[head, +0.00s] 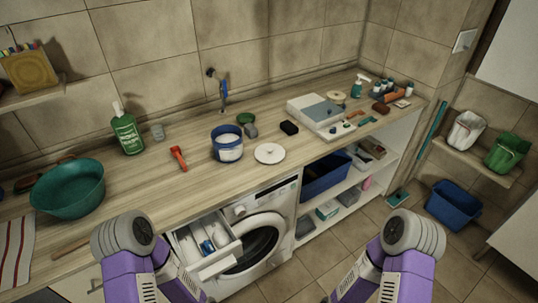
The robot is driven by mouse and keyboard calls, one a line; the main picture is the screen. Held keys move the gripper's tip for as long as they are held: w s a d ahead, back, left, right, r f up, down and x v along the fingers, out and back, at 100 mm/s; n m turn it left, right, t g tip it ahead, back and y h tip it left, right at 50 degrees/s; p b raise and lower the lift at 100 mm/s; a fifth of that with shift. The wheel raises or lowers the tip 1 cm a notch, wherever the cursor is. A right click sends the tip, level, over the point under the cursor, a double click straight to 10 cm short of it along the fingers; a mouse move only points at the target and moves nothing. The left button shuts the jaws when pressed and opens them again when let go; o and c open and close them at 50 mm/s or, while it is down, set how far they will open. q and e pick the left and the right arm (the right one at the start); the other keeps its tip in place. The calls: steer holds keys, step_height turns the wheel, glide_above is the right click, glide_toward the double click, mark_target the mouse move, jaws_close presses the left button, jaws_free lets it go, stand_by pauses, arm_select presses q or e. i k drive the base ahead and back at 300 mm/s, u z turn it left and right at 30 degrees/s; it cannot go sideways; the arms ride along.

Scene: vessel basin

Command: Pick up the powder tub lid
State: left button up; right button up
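The powder tub lid is most likely the round white disc (269,153) with a small knob, lying flat on the wooden counter. Just left of it stands an open blue tub (227,149) with white powder inside. The lid and tub are close but appear apart. Only links of my two arms show, at the bottom left and bottom right, below the counter's front edge. Neither gripper shows in the head view, and nothing touches the lid.
The counter (185,205) is clear in front of the tub. A red-handled tool (178,157), black block (289,128) and grey sink unit (318,110) lie around. Below, the washing machine (258,240) has its detergent drawer (205,245) pulled out. A teal basin (68,190) stands left.

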mark_target(267, 153)
steer(key=z, duration=1.45)
steer(key=i, duration=1.95)
steer(key=u, duration=3.55)
